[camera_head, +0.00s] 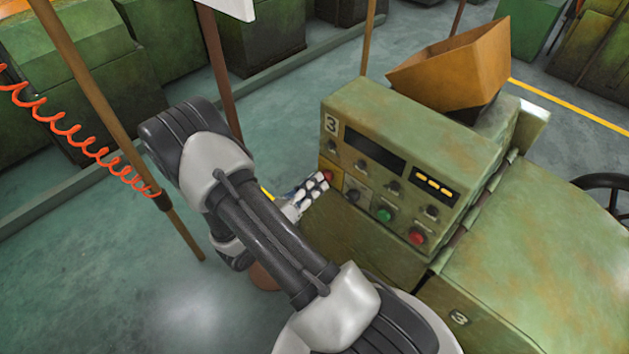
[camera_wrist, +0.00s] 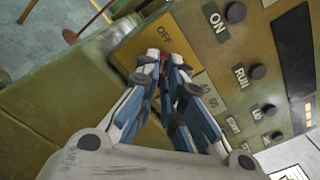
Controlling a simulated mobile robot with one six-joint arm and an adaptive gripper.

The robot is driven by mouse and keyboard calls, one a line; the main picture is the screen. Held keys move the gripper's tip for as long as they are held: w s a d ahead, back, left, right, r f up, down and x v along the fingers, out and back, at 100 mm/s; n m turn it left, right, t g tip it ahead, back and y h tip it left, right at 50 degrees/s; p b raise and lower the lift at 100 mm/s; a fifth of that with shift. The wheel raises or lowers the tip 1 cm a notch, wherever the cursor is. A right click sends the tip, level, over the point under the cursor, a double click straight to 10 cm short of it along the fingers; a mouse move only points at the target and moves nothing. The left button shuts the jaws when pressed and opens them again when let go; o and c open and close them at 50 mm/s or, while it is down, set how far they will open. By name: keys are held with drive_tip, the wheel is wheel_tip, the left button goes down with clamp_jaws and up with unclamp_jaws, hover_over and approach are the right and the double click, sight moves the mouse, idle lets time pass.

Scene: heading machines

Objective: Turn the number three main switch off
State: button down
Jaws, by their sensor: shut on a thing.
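The green machine (camera_head: 365,110) bears a number 3 at the upper left of its control panel. A red main switch (camera_head: 327,175) sits on a yellow plate at the panel's lower left. My gripper (camera_head: 317,184) is at this switch, fingers pointing into the panel. In the wrist view my gripper (camera_wrist: 164,62) has its fingertips close together around the switch, just below the OFF label (camera_wrist: 165,38). The fingers hide most of the switch, so I cannot tell which way it points. An ON label (camera_wrist: 217,22) shows further right, beside a black knob (camera_wrist: 236,12).
Several black knobs, a green button (camera_head: 384,215) and a red button (camera_head: 417,236) are right of the switch. An orange hopper (camera_head: 455,70) tops the machine. A coiled red hose (camera_head: 75,130) hangs at the left by a brown post (camera_head: 95,90). The floor at left is clear.

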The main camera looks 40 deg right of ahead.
drive_tip(key=shift+n, duration=0.5)
drive_tip(key=c, duration=1.7)
unclamp_jaws()
drive_tip(key=a, duration=0.8)
drive_tip(key=s+a, duration=0.1)
drive_tip(key=a, duration=0.3)
